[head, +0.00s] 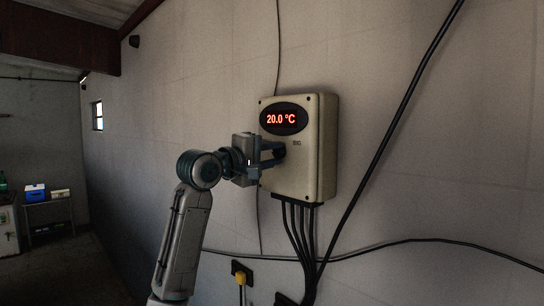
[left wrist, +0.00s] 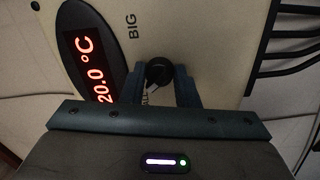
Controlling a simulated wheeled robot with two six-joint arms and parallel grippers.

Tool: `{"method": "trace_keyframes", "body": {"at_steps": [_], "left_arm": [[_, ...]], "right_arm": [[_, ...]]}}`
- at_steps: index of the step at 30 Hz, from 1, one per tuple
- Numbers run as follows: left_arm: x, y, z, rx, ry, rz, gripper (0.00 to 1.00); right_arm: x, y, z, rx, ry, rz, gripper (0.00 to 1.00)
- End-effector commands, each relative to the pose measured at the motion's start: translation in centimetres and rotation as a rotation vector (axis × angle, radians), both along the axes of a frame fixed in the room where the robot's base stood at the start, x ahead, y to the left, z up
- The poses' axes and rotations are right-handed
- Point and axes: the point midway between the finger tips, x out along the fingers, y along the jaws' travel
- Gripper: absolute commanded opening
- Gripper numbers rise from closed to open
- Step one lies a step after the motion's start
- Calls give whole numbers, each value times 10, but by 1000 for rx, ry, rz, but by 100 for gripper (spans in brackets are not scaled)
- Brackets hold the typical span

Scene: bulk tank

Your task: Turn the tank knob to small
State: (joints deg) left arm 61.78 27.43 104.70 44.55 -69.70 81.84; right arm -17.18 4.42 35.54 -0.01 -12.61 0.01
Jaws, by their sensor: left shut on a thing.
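The tank control box (head: 319,150) is a beige box on the wall with a red display (head: 281,119) reading 20.0 °C. My left gripper (head: 277,152) reaches the box front from the left, below the display. In the left wrist view the black round knob (left wrist: 158,71) sits between the two fingers of my left gripper (left wrist: 166,85), which are shut on it. A light pointer mark shows on the knob. The word BIG (left wrist: 132,27) is readable beside the knob; another label is mostly hidden by a finger. My right gripper is not in view.
Several black cables (head: 300,235) leave the bottom of the box, and a thick cable (head: 390,135) runs diagonally to its right. A yellow plug (head: 240,278) sits in a wall socket below. A small table with a blue box (head: 35,194) stands far left.

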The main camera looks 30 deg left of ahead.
Motion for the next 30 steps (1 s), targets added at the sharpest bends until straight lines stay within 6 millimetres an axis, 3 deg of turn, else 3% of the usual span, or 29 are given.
{"method": "trace_keyframes", "body": {"at_steps": [9, 26, 27, 30], "left_arm": [[0, 0, 1, -123, 42, 1, 5], [0, 0, 1, -152, 53, 0, 5], [0, 0, 1, -152, 53, 0, 32], [0, 0, 1, -152, 53, 0, 49]], "right_arm": [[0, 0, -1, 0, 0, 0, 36], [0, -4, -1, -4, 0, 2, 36], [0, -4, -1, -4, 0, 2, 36], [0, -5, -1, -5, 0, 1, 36]]}}
